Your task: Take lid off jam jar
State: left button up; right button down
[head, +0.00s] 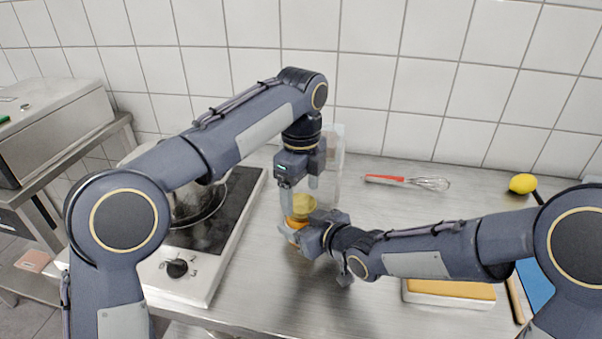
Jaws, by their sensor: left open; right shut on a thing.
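The jam jar (296,224) stands on the steel counter, with orange contents low in it and a yellow lid (303,203) on top. My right gripper (303,235) comes in from the right and is shut on the jar's side, hiding part of it. My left gripper (299,196) points down from above, with its open fingers around or just above the lid. I cannot tell whether its fingers touch the lid.
A hob (245,187) with a pan (190,208) stands left of the jar. A clear upright panel or container (333,150) stands behind. A whisk (405,181), a lemon (523,183) and a yellow-topped block (450,290) lie to the right. The counter's middle right is clear.

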pick_arm(q)
jog(key=shift+f, duration=0.9)
jog(key=shift+c, duration=0.3)
jog(key=c, duration=0.9)
jog(key=n, duration=0.6)
jog(key=shift+n, duration=0.4)
jog(key=shift+c, duration=0.2)
jog(key=o, duration=1.1)
